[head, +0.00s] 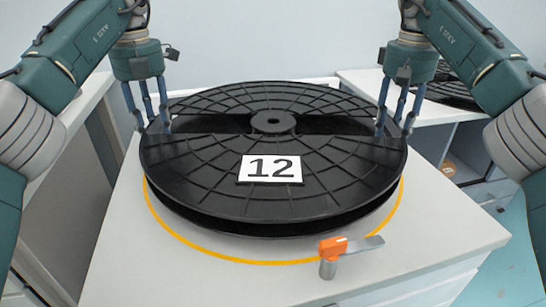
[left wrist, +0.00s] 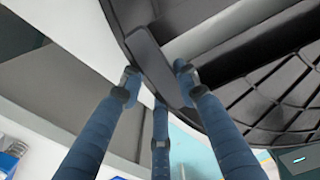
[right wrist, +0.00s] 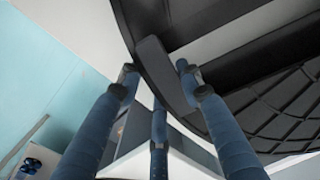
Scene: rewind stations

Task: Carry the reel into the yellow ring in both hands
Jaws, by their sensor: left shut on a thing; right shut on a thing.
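The reel (head: 210,180) is a wide black ribbed disc with a white "12" label, lying roughly level over a pale tabletop. The yellow ring (head: 220,255) shows as an arc on the tabletop along the reel's front and sides; the reel covers the rest. I cannot tell whether the reel touches the top. My left gripper (head: 153,122) is shut on the reel's left rim, and my right gripper (head: 396,125) on its right rim. The left wrist view shows the reel's rim (left wrist: 280,85) between the fingers; the right wrist view likewise (right wrist: 285,110).
A clamp with an orange head and grey lever (head: 333,248) stands on the tabletop (head: 430,240) at the front right, close to the ring. Another black reel (head: 455,92) lies on a surface at the back right. A pale counter stands at the left.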

